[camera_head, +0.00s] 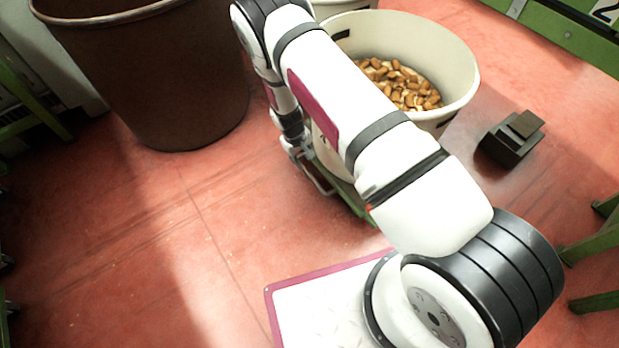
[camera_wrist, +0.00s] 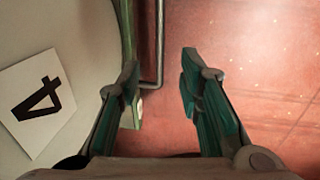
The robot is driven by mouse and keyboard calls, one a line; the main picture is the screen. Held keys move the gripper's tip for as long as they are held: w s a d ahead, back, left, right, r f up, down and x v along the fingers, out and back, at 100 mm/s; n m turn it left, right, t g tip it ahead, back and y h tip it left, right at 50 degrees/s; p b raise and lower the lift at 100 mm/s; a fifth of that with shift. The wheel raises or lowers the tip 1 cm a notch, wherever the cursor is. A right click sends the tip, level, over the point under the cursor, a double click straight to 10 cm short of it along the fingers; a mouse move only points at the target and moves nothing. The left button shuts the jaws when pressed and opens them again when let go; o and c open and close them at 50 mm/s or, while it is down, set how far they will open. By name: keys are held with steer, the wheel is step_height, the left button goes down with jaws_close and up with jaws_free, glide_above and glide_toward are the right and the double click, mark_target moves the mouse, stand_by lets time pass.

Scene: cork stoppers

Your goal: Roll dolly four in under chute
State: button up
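A cream tub (camera_head: 457,62) holding tan corks (camera_head: 402,88) stands on a low green dolly (camera_head: 352,199), partly hidden behind my arm. In the wrist view, a white card with a black 4 (camera_wrist: 38,103) is on the pale tub wall (camera_wrist: 55,25) at left. The dolly's bent grey metal handle (camera_wrist: 160,42) appears between my fingers in that picture. My gripper (camera_wrist: 160,68) is open, with a clear gap between its fingers; neither finger visibly grips the bar. In the head view my gripper (camera_head: 291,137) is beside the handle (camera_head: 318,181). I cannot identify a chute.
A large brown bin (camera_head: 165,85) stands at upper left. Another pale tub (camera_head: 338,6) shows behind the cork tub. A dark stepped block (camera_head: 512,138) lies to the right. Green framework (camera_head: 560,32) is at upper right, green legs (camera_head: 597,243) at right. Red floor is clear at left centre.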

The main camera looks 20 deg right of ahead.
mark_target(310, 177)
steer(key=f+b, duration=0.2)
steer(key=f, duration=0.2)
steer(key=d+f+b, duration=0.1)
steer(key=f, duration=0.3)
steer(key=d+f+b, duration=0.1)
steer(key=f+b, duration=0.1)
steer(key=f, duration=0.3)
steer(key=shift+w+d+b, duration=0.25)
steer(key=shift+w+b, duration=0.05)
steer(key=shift+w, duration=0.1)
jaws_close()
